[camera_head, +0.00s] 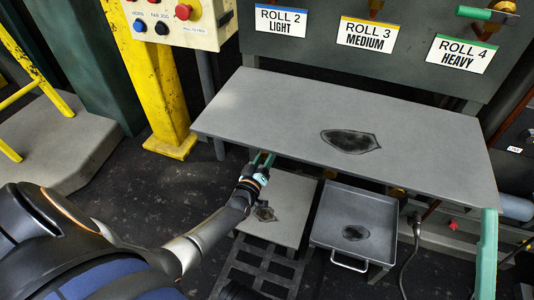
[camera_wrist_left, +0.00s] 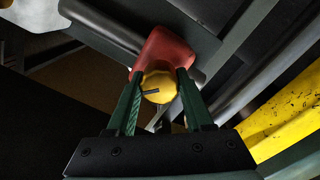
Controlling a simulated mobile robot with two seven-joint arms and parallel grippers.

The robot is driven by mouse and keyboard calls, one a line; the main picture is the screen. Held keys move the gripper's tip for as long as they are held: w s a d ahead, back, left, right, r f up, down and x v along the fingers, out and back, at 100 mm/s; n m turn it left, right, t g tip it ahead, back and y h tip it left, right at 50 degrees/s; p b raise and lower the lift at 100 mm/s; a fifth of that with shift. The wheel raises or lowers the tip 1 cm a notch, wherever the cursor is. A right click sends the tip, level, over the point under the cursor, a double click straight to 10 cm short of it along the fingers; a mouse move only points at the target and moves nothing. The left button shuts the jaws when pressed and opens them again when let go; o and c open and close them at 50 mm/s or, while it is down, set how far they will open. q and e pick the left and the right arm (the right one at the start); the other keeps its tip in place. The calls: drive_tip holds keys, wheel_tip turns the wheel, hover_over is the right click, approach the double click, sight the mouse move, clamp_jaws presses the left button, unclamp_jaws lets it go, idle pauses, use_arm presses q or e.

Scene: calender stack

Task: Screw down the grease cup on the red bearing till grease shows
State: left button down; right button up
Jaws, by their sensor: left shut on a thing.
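In the left wrist view the red bearing (camera_wrist_left: 166,48) is a red housing at the end of a dark roll. The grease cup (camera_wrist_left: 158,86) is a round yellow knob on its near side, with a small dark mark across it. My left gripper (camera_wrist_left: 157,78) has its two green fingers on either side of the cup and is shut on it. In the head view my left gripper (camera_head: 263,160) reaches under the front edge of the grey table, which hides the bearing and cup. My right gripper is not seen.
The grey tabletop (camera_head: 270,105) with a dark stain overhangs the work. Below it are a stained grey plate (camera_head: 290,190) and a metal tray (camera_head: 375,208) with a handle. A green upright bar (camera_head: 487,255) is at right.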

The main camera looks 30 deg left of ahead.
use_arm(q)
drive_tip(key=m+p, duration=0.1)
drive_tip(key=m, duration=0.2)
drive_tip(key=shift+m, duration=0.3)
drive_tip(key=shift+m+p, duration=0.3)
drive_tip(key=shift+m, duration=1.2)
drive_tip(key=shift+c, duration=1.4)
unclamp_jaws()
